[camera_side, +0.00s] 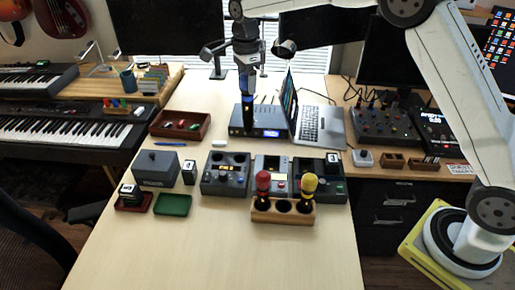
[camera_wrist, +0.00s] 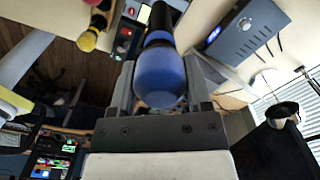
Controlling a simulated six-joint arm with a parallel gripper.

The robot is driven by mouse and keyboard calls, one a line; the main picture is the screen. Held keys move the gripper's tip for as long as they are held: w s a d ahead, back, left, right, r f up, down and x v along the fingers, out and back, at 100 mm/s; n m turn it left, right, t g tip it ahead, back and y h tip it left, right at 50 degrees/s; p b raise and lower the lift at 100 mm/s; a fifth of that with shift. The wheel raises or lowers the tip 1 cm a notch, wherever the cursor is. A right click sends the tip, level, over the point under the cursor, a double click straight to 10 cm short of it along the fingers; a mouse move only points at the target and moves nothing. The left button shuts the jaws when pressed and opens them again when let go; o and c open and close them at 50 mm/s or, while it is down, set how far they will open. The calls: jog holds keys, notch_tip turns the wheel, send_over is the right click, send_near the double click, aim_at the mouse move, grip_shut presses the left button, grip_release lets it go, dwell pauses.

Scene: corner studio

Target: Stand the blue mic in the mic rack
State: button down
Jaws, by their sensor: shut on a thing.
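My gripper (camera_side: 247,76) is at the back of the table, above the front of a dark receiver box. It is shut on the blue mic (camera_wrist: 160,78), whose round blue head lies between the fingers in the wrist view. In the side view the blue mic (camera_side: 249,88) hangs roughly upright, its dark body pointing down in front of the box. The wooden mic rack (camera_side: 283,216) stands nearer the front. A red mic (camera_side: 263,182) stands in its left hole and a yellow mic (camera_side: 309,183) in its right hole. The middle hole looks empty.
The receiver box (camera_side: 271,133) and a laptop (camera_side: 318,125) stand at the back. Several control boxes, including a grey one (camera_side: 225,180), stand behind the rack. A red tray (camera_side: 181,125) and a green tray (camera_side: 172,205) lie left. The table front is clear.

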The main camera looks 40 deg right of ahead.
jog(key=shift+s+f, duration=0.9)
jog(key=shift+s, duration=7.55)
notch_tip(320, 180, down, 14)
jog(key=shift+a+r, duration=0.25)
jog(key=shift+a, duration=0.05)
jog(key=shift+f, duration=0.1)
jog(key=shift+f, duration=2.7)
jog(key=shift+w+f, duration=0.1)
jog(key=shift+f, duration=0.6)
grip_release()
jog(key=shift+r, duration=0.15)
